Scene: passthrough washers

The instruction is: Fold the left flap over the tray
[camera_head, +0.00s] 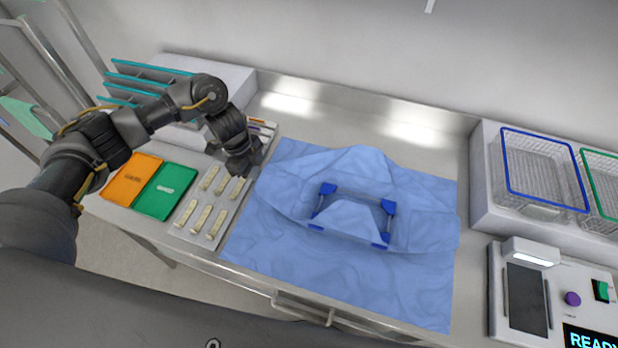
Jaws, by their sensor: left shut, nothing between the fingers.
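A blue wrap sheet (400,282) lies spread on the steel counter. A tray with blue corners (327,189) sits in its middle, partly covered by a piece of the wrap. The left flap (281,190) of the wrap lies to the left of the tray, its edge close to the tray's left side. The wrap behind the tray is raised in a peak. My left gripper (243,170) is shut and empty, just left of the wrap, over the board of tape strips. My right gripper is not in view.
Tape strips (214,221) lie on a light board left of the wrap. Orange (131,177) and green (165,191) trays lie farther left. Wire baskets (541,175) stand on a raised shelf at right, above a device with a dark panel (527,298). The counter behind the wrap is clear.

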